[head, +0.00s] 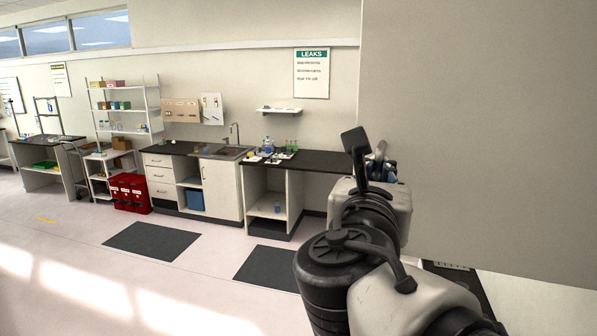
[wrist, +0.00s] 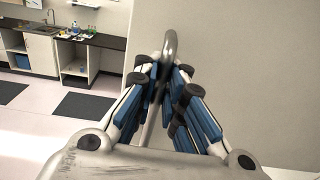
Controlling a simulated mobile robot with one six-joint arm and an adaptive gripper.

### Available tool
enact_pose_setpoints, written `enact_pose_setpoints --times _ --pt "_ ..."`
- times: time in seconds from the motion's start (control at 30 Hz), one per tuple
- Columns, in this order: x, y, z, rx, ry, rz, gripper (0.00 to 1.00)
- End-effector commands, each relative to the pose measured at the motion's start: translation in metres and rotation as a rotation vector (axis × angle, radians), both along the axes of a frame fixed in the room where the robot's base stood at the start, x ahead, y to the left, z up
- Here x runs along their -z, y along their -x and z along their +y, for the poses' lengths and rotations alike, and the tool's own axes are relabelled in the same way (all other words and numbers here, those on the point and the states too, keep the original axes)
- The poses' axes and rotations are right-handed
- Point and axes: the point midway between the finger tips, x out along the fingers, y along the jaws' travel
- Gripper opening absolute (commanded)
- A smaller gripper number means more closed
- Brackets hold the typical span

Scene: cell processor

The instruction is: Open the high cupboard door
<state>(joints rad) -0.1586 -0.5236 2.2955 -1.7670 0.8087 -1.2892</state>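A large plain beige-grey panel, which looks like the cupboard door (head: 485,130), fills the right of the head view. It also fills the right of the wrist view (wrist: 250,70). A curved metal handle (wrist: 170,45) stands in front of it in the wrist view and runs down between my fingers. My gripper (wrist: 165,78), with blue-padded fingers, is closed in around this handle. In the head view my gripper (head: 379,163) is at the panel's left part, mostly hidden by my wrist. I cannot tell how far the door stands open; the cupboard's inside does not show.
Open floor (head: 190,285) lies to the left, with dark mats (head: 152,240) on it. A counter with a sink (head: 222,152) and a dark worktop (head: 310,161) stand along the back wall. Red bins (head: 131,193) and a shelf rack (head: 124,105) are farther left.

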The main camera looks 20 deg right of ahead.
Motion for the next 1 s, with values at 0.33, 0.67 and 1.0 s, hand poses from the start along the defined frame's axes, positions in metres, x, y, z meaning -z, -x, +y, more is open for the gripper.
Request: enact_pose_setpoints --times 0.33,0.67,1.0 --pt "0.0 0.0 0.0 0.0 -0.001 -0.001 0.3" --pt "0.0 0.001 0.001 -0.001 0.0 0.0 0.3" --pt "-0.001 0.032 0.027 -0.01 -0.001 -0.003 0.3"
